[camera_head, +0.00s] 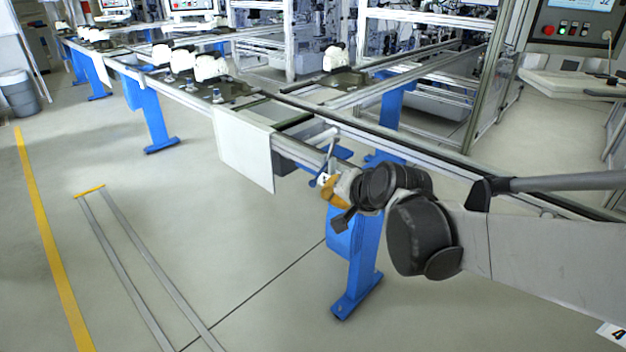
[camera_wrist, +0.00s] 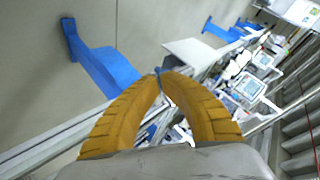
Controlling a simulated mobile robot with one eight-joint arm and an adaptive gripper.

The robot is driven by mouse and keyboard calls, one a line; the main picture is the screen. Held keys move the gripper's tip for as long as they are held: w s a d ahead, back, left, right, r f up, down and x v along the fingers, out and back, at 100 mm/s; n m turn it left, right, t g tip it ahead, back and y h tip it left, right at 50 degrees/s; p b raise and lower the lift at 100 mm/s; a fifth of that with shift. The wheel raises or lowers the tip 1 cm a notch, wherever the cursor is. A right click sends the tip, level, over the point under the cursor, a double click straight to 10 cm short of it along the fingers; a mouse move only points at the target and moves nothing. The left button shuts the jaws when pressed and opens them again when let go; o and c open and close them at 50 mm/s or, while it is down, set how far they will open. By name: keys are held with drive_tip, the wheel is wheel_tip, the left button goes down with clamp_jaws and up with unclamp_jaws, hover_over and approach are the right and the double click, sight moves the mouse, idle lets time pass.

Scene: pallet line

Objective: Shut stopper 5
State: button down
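My gripper (camera_head: 329,184) is low beside the near rail of the conveyor (camera_head: 450,160), at the front side of the line. In the wrist view its yellow fingers (camera_wrist: 160,76) curve in until their tips nearly meet, with only a narrow gap and nothing clearly held. A thin grey upright part (camera_head: 331,152) stands at the rail just above the fingertips; I cannot tell whether it belongs to stopper 5. No stopper number can be read, and whether the fingertips touch anything is unclear.
A white panel (camera_head: 243,152) hangs on the near rail left of my gripper. Blue legs (camera_head: 354,262) stand below. White-topped carriers (camera_head: 211,67) sit on the line farther back. The floor (camera_head: 235,245) in front of the line is clear.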

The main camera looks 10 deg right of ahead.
drive_tip(key=w+d+f+m+t, duration=0.15)
drive_tip(key=w+f+m, duration=0.25)
drive_tip(key=w, duration=0.4)
drive_tip(key=w+f+m+t, duration=0.2)
drive_tip(key=w+f+m, duration=0.1)
drive_tip(key=w, duration=0.5)
drive_tip(key=w+d+f+m+t, duration=0.1)
drive_tip(key=w+d+f+m, duration=0.1)
drive_tip(key=f, duration=0.3)
drive_tip(key=w+d+f+m+t, duration=0.1)
drive_tip(key=w+d+f+m, duration=0.1)
drive_tip(key=f, duration=0.4)
drive_tip(key=w+m, duration=0.1)
drive_tip(key=m, duration=0.1)
drive_tip(key=shift+w+m, duration=0.25)
drive_tip(key=shift+m, duration=0.05)
drive_tip(key=b+x, duration=0.2)
drive_tip(key=x, duration=0.8)
drive_tip(key=shift+b, duration=0.3)
drive_tip(key=shift+a, duration=0.1)
